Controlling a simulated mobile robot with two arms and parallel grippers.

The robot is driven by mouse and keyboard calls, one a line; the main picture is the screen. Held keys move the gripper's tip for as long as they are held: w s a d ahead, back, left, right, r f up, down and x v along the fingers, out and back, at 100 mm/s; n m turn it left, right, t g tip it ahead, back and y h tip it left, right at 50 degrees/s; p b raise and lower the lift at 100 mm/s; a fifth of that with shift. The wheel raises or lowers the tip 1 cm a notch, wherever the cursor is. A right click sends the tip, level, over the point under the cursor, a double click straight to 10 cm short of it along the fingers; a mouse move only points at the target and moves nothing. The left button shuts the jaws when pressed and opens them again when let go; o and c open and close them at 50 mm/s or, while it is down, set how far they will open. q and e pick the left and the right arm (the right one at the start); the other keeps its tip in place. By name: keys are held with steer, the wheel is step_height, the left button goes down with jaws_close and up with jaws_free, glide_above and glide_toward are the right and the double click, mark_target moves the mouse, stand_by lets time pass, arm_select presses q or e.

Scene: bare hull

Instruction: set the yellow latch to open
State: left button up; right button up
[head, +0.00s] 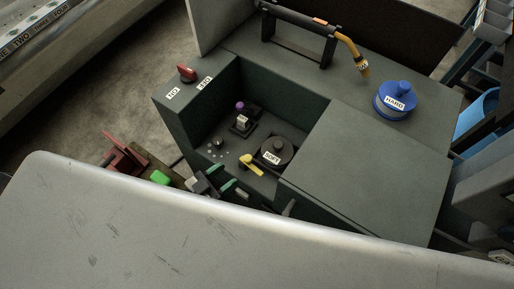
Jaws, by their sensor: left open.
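The yellow latch (252,165) is a small lever in the sunken bay of the dark green bench, beside a dark round knob labelled SOFT (277,150). It lies slanted, running down to the right in the picture. I cannot read any open or shut mark by it. My left gripper (221,178) shows green-tipped fingers to the lower left of the latch, apart from each other and with nothing seen between them. It appears apart from the latch. The large grey surface in the foreground hides the lower part of the view. I do not see my right gripper.
The bay's walls (300,88) stand around the latch. A purple-topped knob (241,106) is behind it. A red switch (187,72), a blue HARD knob (395,98) and a yellow-ended tool on a rack (300,32) are on the bench top. The right-hand top (370,165) is bare.

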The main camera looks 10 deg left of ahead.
mark_target(244, 161)
arm_select(q)
steer(key=x, duration=1)
steer(key=shift+w+p, duration=0.2)
steer(key=shift+p, duration=0.1)
jaws_close()
